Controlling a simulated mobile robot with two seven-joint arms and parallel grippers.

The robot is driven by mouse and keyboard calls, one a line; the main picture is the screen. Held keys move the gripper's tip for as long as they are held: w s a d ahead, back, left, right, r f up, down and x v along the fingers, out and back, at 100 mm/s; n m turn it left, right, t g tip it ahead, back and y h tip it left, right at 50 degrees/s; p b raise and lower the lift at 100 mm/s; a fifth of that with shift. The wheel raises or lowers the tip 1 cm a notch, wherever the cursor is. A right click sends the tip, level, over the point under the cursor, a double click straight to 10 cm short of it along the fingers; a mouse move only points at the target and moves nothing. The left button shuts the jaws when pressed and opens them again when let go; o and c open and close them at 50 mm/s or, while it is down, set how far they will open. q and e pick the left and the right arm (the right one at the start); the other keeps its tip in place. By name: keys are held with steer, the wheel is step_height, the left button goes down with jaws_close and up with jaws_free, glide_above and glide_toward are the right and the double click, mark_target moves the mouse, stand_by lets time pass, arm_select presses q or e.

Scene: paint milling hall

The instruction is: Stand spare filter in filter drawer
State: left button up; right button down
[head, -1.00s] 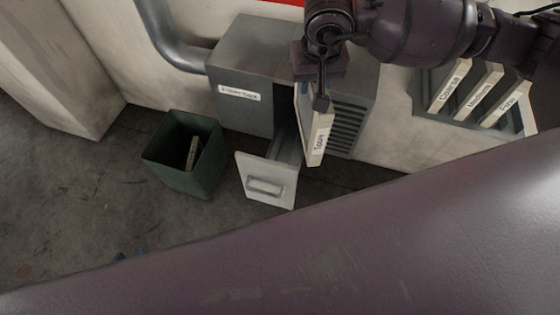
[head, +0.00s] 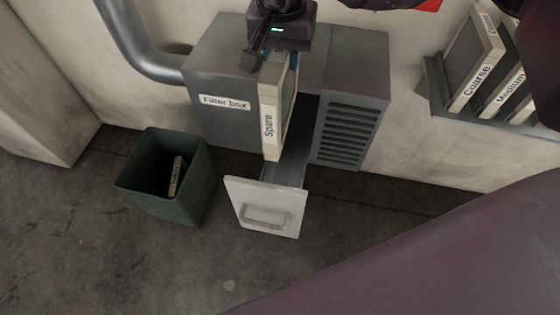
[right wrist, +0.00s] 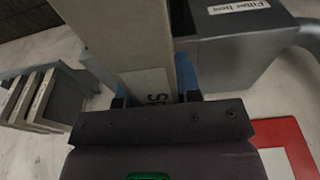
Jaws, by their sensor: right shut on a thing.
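The spare filter (head: 270,110) is a pale, flat panel with a "Spare" label on its narrow edge. My right gripper (head: 277,52) is shut on its upper end and holds it upright. In the right wrist view, the filter (right wrist: 125,35) runs away from the gripper (right wrist: 155,92), between blue-lined fingers. The filter drawer (head: 264,207) is pulled out of the grey filter box (head: 225,80). The filter's lower end shows over the rear of the drawer opening; I cannot tell whether it touches the drawer. The filter hides part of the opening. My left gripper is not in view.
A green bin (head: 170,205) with an old filter (head: 176,178) in it stands left of the drawer. A wall rack (head: 437,92) at right holds filters labelled Coarse (head: 475,65) and Medium (head: 503,90), among others. The floor in front of the drawer is clear.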

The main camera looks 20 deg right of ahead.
step_height(320, 180, down, 8)
steer(key=shift+f+b, duration=0.15)
steer(key=shift+b, duration=0.65)
step_height(320, 180, down, 18)
steer(key=b, duration=0.4)
steer(key=shift+b, duration=0.4)
steer(key=c, duration=0.8)
jaws_free()
steer(key=shift+f, duration=0.25)
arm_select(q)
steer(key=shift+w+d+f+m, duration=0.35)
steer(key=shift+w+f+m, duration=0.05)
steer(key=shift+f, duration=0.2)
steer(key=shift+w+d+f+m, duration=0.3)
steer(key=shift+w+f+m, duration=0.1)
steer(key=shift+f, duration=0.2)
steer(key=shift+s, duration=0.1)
